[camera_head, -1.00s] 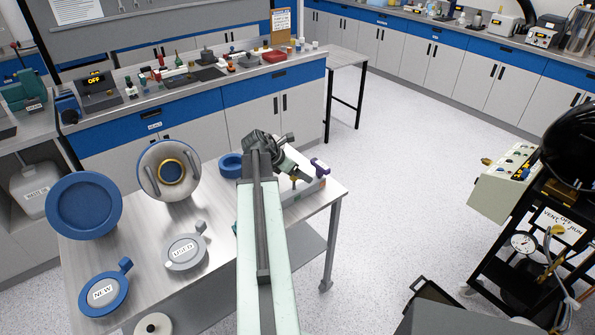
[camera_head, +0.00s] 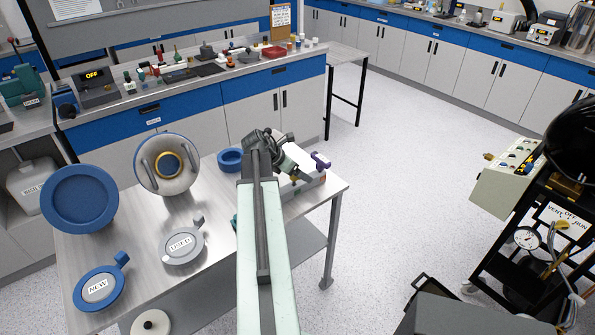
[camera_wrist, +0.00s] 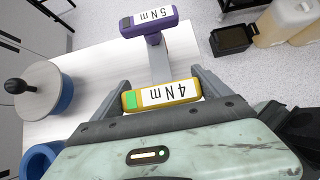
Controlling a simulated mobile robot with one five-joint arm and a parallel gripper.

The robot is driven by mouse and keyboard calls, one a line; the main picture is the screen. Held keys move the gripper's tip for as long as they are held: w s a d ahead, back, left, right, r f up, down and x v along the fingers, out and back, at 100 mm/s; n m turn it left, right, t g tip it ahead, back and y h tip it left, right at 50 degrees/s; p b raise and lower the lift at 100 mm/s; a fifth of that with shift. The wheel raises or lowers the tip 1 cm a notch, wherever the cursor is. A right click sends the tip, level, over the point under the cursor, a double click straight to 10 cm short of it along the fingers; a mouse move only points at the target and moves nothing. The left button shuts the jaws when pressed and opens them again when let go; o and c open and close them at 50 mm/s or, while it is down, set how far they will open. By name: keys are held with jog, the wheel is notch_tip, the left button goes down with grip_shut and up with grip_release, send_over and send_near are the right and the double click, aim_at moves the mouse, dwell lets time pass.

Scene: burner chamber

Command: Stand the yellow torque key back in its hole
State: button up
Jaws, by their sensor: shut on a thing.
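The yellow torque key (camera_wrist: 162,94), labelled 4 N m with a green end, lies between the fingers of my gripper (camera_wrist: 160,84) in the wrist view, and the gripper is shut on it. A purple key (camera_wrist: 149,22), labelled 5 Nm, stands beyond it on a grey block (camera_wrist: 159,62). In the head view my gripper (camera_head: 297,160) is over the right end of the steel table, with the purple key (camera_head: 320,160) just to its right. The block (camera_head: 303,187) shows partly under the gripper. The yellow key's lower end and its hole are hidden.
A blue ring (camera_head: 230,160) sits left of my gripper. NEW (camera_head: 98,288) and USED (camera_head: 183,245) discs, a blue dish (camera_head: 79,199) and a handled round plate (camera_head: 167,164) occupy the table's left. The table's right edge is close to the block.

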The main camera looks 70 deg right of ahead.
jog(key=shift+f+b, duration=0.75)
jog(key=shift+f, duration=0.1)
jog(key=o, duration=1.9)
jog(key=shift+r, duration=0.1)
jog(key=shift+r, duration=0.1)
jog(key=p+v, duration=0.6)
jog(key=v, duration=0.1)
jog(key=shift+w+a+r, duration=0.15)
jog(key=shift+a+r, duration=0.05)
jog(key=shift+a, duration=0.05)
jog(key=shift+r, duration=0.1)
